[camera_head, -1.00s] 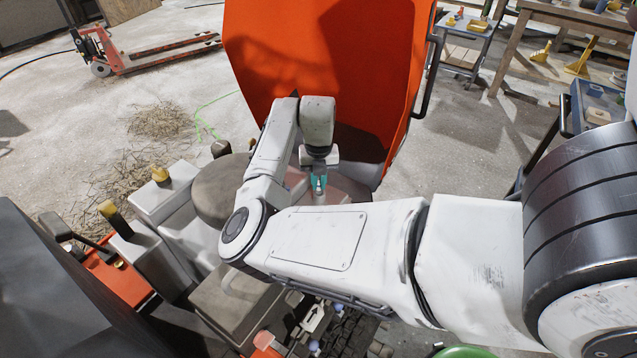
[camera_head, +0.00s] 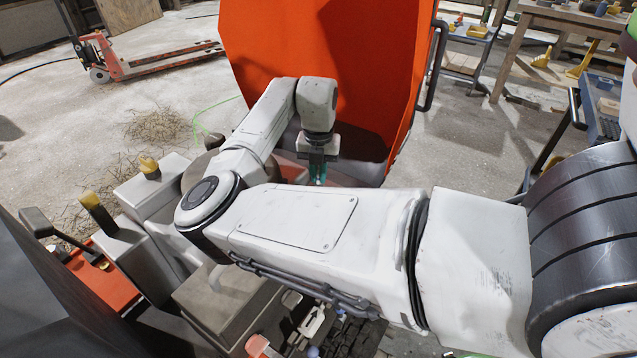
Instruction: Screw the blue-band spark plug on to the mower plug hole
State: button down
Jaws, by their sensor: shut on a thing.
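My gripper (camera_head: 318,173), with teal fingers, points down in front of the raised orange hood (camera_head: 330,50) of the mower. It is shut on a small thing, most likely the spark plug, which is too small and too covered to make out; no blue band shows. My forearm crosses in front and hides what lies under the fingertips. The plug hole is not visible, so I cannot tell whether the plug touches it. Grey mower parts (camera_head: 225,300) show below and left of my arm.
Yellow-topped grey parts (camera_head: 150,190) and an orange panel (camera_head: 105,282) stand at the left. A dark panel (camera_head: 50,300) fills the lower left corner. A red pallet jack (camera_head: 150,65) is at the back left. A workbench (camera_head: 575,25) and a tool cart (camera_head: 600,105) stand right.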

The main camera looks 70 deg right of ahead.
jog(key=shift+w+m+b, duration=0.15)
jog(key=shift+m+b, duration=0.15)
jog(key=shift+b, duration=1.75)
jog(key=shift+r, duration=0.2)
jog(key=shift+f+b, duration=0.15)
jog(key=shift+b, duration=0.3)
jog(key=c, duration=1.6)
grip_release()
jog(key=o, duration=0.5)
jog(key=shift+o, duration=0.5)
jog(key=shift+o, duration=1.1)
